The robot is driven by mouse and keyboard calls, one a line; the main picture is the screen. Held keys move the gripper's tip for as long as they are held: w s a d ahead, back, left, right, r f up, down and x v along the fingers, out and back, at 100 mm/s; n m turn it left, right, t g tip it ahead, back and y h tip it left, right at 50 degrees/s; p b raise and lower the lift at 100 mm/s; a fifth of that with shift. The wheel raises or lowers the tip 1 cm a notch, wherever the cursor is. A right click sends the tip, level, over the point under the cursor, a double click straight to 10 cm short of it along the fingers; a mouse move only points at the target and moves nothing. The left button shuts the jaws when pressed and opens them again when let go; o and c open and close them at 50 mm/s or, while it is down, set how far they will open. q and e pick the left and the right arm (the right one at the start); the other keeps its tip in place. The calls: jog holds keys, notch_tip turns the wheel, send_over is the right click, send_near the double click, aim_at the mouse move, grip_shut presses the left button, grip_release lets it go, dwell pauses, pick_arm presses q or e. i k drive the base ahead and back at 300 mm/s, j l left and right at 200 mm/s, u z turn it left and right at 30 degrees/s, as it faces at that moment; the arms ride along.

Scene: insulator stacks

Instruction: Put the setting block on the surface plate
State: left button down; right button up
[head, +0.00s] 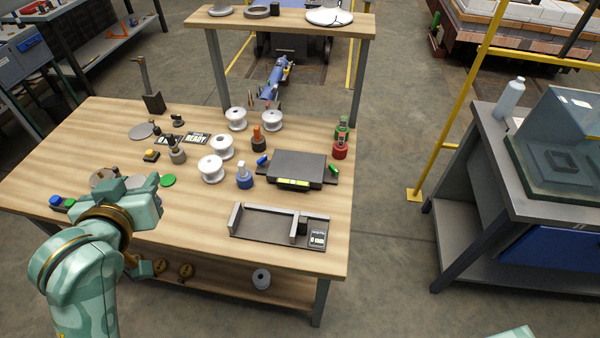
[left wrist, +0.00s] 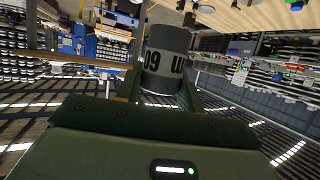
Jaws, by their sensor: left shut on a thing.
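The setting block is most likely the grey cylinder-shaped block with dark lettering (left wrist: 165,52), which stands between the fingers in the left wrist view. My left gripper (left wrist: 160,90) is shut on it. In the head view my left gripper (head: 133,184) is over the table's left front part, and the block between its fingers shows only as a small grey patch. The surface plate appears to be the dark, flat slab (head: 297,166) right of the table's middle, with a yellow-green label on its front. Its top is bare. My right gripper is out of view.
On the wooden table (head: 85,135), white spools (head: 211,169) and a blue-based post (head: 244,177) stand left of the slab. A grey fixture (head: 265,236) lies in front of it, and red and green pieces (head: 340,148) stand behind its right side. The right front corner is clear.

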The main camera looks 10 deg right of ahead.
aim_at(298, 164)
jog(key=l, duration=1.2)
jog(key=i+l, duration=0.5)
jog(key=i, duration=0.15)
